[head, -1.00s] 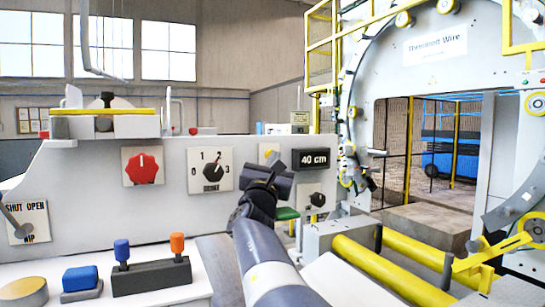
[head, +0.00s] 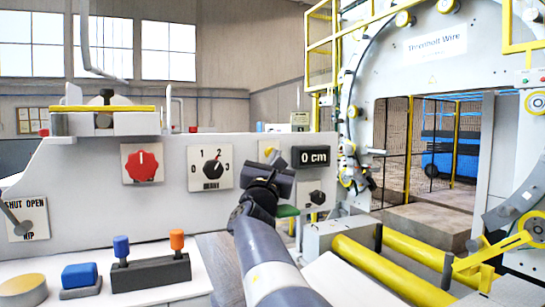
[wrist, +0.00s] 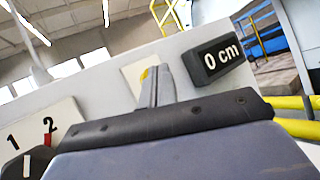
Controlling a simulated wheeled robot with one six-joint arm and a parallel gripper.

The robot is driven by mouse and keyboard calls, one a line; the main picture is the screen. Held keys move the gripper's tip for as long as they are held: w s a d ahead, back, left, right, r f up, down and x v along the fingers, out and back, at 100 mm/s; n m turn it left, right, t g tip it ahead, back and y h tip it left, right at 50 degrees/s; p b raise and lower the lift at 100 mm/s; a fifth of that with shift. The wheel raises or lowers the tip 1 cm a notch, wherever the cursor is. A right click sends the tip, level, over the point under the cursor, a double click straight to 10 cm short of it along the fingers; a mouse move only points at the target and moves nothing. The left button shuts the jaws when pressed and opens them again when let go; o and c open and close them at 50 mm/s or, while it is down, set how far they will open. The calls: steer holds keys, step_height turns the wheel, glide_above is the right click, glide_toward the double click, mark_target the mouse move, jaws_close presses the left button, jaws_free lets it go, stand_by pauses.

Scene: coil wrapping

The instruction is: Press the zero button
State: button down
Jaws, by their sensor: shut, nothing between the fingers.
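The zero button shows as a small yellow patch (head: 267,151) on a pale plate just left of the length display (head: 310,156), which reads 0 cm. In the wrist view the yellow patch (wrist: 145,73) is partly hidden behind the fingertips. My gripper (head: 274,158) is shut and empty, with its tips over the button's plate. In the wrist view my gripper (wrist: 154,70) points at the plate (wrist: 132,74). Whether the tips touch the button I cannot tell. The display (wrist: 213,58) sits to the right of the fingers.
A brake dial (head: 211,168) and a red knob (head: 142,163) are on the panel to the left. A smaller black knob (head: 316,197) is below the display. Yellow rollers (head: 390,272) and the large wrapping ring (head: 357,75) stand to the right.

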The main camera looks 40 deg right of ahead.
steer(key=shift+s+a, duration=0.1)
steer(key=shift+s, duration=0.35)
steer(key=shift+s+a+b, duration=0.2)
steer(key=shift+s+b, duration=0.25)
steer(key=shift+s, duration=0.35)
steer(key=shift+s+a+b, duration=0.2)
steer(key=shift+s+b, duration=0.25)
steer(key=shift+s, duration=0.4)
steer(key=shift+s+a+b, duration=0.2)
steer(key=shift+s+b, duration=0.25)
steer(key=shift+s, duration=0.35)
